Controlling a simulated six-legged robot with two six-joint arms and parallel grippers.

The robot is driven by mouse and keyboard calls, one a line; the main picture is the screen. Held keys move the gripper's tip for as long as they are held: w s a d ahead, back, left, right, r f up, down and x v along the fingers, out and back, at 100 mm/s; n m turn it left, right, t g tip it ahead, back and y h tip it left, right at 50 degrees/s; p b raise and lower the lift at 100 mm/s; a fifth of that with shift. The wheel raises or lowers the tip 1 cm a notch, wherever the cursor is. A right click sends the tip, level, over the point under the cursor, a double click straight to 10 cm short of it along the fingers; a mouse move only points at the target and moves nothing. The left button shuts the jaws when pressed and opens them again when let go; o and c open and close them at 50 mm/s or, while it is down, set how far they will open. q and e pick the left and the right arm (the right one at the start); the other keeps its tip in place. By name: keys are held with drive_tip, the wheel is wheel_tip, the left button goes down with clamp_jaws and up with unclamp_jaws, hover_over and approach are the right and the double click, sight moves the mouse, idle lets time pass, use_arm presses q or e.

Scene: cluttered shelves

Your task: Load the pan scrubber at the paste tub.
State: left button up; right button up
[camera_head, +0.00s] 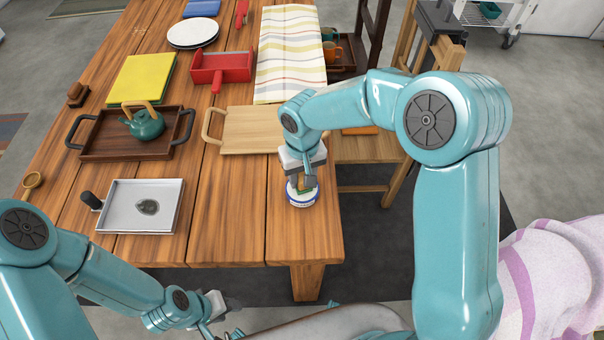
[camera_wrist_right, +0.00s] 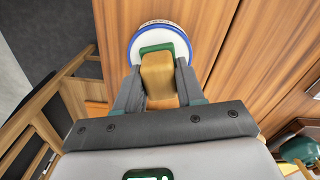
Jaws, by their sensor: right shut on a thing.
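The paste tub (camera_head: 302,200) is round and white with a blue rim. It stands near the front right corner of the table. In the right wrist view the tub (camera_wrist_right: 136,48) lies just beyond my fingertips. My right gripper (camera_head: 303,184) is above the tub, shut on the pan scrubber, a tan block (camera_wrist_right: 158,78) with a green end (camera_wrist_right: 157,47). The green end overlaps the tub's opening in the picture; I cannot tell whether it touches the paste. A grey metal pan (camera_head: 118,215) with a dark spot lies at the front left. My left gripper (camera_head: 228,303) is low in front of the table; its opening is unclear.
A wooden tray (camera_head: 95,152) carries a teal teapot (camera_head: 143,124). A light wooden board (camera_head: 250,130) and a striped cloth (camera_head: 288,55) lie behind the tub. A red box (camera_head: 220,68) and white plates (camera_head: 192,33) are farther back. Bare table lies between pan and tub.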

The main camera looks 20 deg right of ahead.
drive_tip(key=shift+f+b, duration=0.6)
idle(1.6)
drive_tip(key=shift+r+p, duration=0.6)
drive_tip(key=shift+r, duration=0.25)
drive_tip(key=shift+r+p, duration=1.8)
drive_tip(key=shift+r, duration=0.95)
drive_tip(key=s+d+r, duration=0.2)
drive_tip(key=d, duration=0.3)
drive_tip(key=shift+s+r, duration=0.15)
drive_tip(key=shift+r, duration=0.05)
